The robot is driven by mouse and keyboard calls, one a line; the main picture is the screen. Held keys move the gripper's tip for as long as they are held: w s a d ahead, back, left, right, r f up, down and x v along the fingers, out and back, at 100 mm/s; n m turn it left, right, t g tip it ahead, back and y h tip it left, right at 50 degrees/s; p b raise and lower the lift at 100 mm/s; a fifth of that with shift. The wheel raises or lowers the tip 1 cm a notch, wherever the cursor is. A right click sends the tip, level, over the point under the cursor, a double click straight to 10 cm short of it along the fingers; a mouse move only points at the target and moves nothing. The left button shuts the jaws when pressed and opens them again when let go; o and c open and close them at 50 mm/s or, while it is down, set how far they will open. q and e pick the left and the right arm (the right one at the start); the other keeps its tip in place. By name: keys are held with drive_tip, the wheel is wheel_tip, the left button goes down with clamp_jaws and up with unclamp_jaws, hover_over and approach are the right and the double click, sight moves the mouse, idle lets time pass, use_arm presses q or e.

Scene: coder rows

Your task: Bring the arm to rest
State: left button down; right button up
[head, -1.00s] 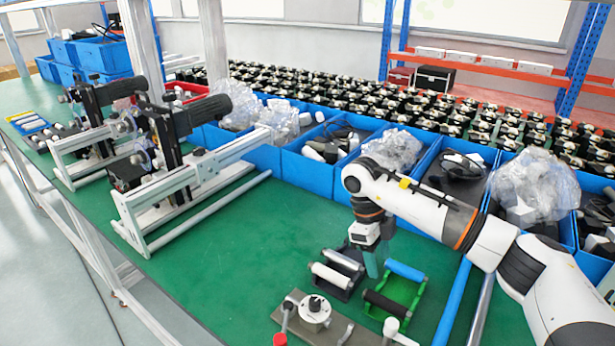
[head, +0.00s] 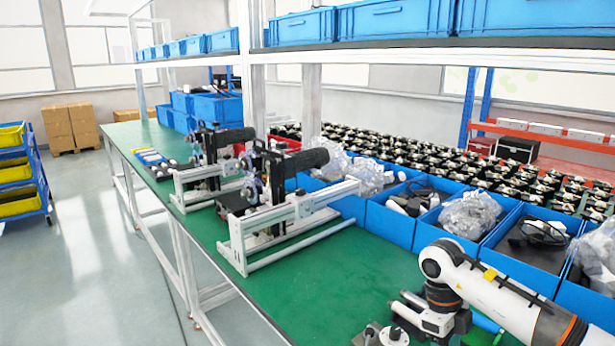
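My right arm (head: 490,287) comes in from the lower right, white with dark joints. Its wrist end is low over the front right of the green table. My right gripper (head: 422,316) appears as a small silver and grey shape at the end of the arm, pointing left. Its fingers are too small to tell open from shut, and I see nothing clearly held. My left arm and gripper are not in view.
A fixture with knobs (head: 383,336) sits at the bottom edge, close to the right gripper. Blue bins (head: 390,222) line the table's back edge. Two aluminium frames (head: 285,232) stand to the left. Green table (head: 335,278) is bare between the frames and the arm.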

drive_tip(key=s+a+f+n+y, duration=0.15)
drive_tip(key=a+y, duration=0.35)
drive_tip(key=a, duration=0.5)
drive_tip(key=s+a+f+y, duration=0.2)
drive_tip(key=a+y, duration=0.2)
drive_tip(key=a, duration=0.6)
drive_tip(key=s+a+r+m+t+y, duration=0.2)
drive_tip(key=a+r+m+t+y, duration=0.55)
drive_tip(key=a+r+y, duration=0.35)
drive_tip(key=w+d+m+t+h, duration=0.4)
drive_tip(key=d+m+t+h, duration=0.85)
drive_tip(key=m, duration=1.05)
drive_tip(key=s+d+f+m+g+h, duration=0.4)
drive_tip(key=s+d+f+m+h, duration=0.25)
drive_tip(key=d+f+m, duration=0.45)
drive_tip(key=s+d+f+m+g, duration=0.1)
drive_tip(key=s+f+g, duration=0.25)
drive_tip(key=s, duration=0.25)
drive_tip(key=s+f+m+g+y, duration=0.1)
drive_tip(key=s+f+g, duration=0.25)
drive_tip(key=s, duration=0.35)
drive_tip(key=s+d+f+g, duration=0.1)
drive_tip(key=s+f+g, duration=0.25)
drive_tip(key=s, duration=0.25)
wheel_tip(320, 180, down, 24)
drive_tip(key=s+d+f+g, duration=0.2)
drive_tip(key=s+f, duration=1.5)
drive_tip(key=f, duration=0.1)
drive_tip(key=shift+s+d, duration=0.2)
drive_tip(key=shift+d, duration=0.1)
